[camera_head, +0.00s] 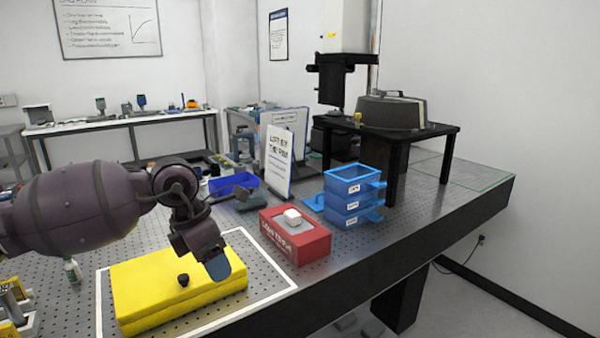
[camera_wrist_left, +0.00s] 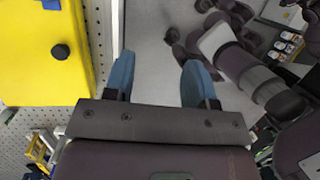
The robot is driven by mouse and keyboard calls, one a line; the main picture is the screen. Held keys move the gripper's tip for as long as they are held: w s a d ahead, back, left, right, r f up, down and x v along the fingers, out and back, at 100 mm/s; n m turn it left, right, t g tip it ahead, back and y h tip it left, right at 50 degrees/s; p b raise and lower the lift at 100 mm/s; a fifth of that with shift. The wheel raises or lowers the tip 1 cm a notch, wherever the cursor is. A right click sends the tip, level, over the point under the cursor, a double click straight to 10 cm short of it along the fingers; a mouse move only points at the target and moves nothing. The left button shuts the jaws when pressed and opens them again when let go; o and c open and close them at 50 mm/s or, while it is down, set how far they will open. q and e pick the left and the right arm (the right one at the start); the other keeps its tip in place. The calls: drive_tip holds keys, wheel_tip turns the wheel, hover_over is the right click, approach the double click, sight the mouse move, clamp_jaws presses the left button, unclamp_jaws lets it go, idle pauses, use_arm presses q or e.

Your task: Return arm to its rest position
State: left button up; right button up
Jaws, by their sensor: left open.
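My left arm comes in from the left in the head view. Its gripper (camera_head: 218,268) is tipped downward with a blue fingertip showing, over the front right part of a yellow block (camera_head: 150,285) with a black knob. In the left wrist view the two blue fingers of the gripper (camera_wrist_left: 158,80) are spread apart with nothing between them, and bare floor shows behind them. The yellow block (camera_wrist_left: 35,75) lies left of the fingers there, apart from them. I see no right gripper in either view.
A red box (camera_head: 296,240) with a white piece on top and blue stacked trays (camera_head: 352,195) stand right of the gripper. A sign (camera_head: 280,160) and a black stand (camera_head: 440,140) are farther back. A white outline (camera_head: 275,300) surrounds the yellow block. The perforated table's front edge is close.

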use_arm(q)
drive_tip(key=s+d+r+n+t+h, duration=0.1)
drive_tip(key=d+r+n+t+h, duration=0.2)
drive_tip(key=d+r+n+h, duration=0.85)
drive_tip(key=w+a+f+n+t+y, duration=0.1)
drive_tip(key=a+f+n+t+y, duration=0.3)
drive_tip(key=a+f+n+t, duration=0.55)
drive_tip(key=a+f+n+t+y, duration=0.45)
drive_tip(key=f+n, duration=0.75)
drive_tip(key=n, duration=0.4)
drive_tip(key=s+a+f+n+g+y, duration=0.2)
drive_tip(key=s+a+f+n, duration=0.1)
drive_tip(key=s+f, duration=0.5)
drive_tip(key=s+a+f+n+g+y, duration=0.2)
drive_tip(key=s+a+f+n, duration=0.1)
drive_tip(key=s+f, duration=0.6)
drive_tip(key=s+a+f+n+g+y, duration=0.2)
drive_tip(key=s+a+f+n, duration=0.1)
drive_tip(key=s+f, duration=0.5)
drive_tip(key=shift+s+a+f, duration=0.2)
drive_tip(key=shift+s+a, duration=0.15)
drive_tip(key=shift+s, duration=0.15)
